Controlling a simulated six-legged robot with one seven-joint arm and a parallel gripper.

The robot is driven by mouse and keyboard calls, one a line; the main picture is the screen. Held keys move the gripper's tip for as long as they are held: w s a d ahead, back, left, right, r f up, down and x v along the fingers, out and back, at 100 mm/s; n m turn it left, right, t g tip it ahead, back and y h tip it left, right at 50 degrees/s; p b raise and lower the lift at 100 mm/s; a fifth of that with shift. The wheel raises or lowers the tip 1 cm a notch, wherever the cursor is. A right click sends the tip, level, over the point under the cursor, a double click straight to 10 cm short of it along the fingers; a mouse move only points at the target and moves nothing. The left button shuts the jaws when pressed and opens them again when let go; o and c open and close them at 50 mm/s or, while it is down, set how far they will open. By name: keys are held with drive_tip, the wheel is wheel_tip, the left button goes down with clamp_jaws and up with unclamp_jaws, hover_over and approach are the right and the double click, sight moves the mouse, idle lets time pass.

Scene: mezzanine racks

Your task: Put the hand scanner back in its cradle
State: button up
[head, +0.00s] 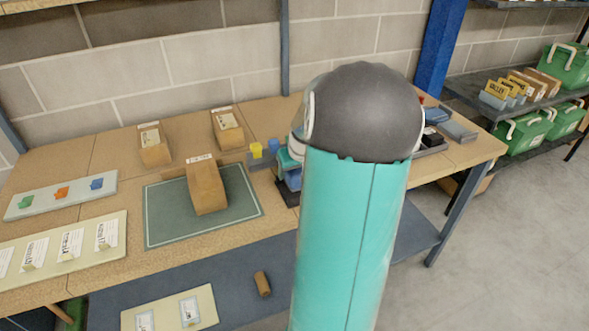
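I cannot pick out the hand scanner or its cradle for sure. A small teal and blue object (288,172) with a dark base stands on the wooden workbench (100,190), partly hidden behind my arm. It is too covered to name. My teal arm with its dark grey joint fills the centre right of the head view and hides part of the bench. My gripper does not show.
Card boards lie left. Grey trays (458,131) are right. Green crates (523,133) fill a rack.

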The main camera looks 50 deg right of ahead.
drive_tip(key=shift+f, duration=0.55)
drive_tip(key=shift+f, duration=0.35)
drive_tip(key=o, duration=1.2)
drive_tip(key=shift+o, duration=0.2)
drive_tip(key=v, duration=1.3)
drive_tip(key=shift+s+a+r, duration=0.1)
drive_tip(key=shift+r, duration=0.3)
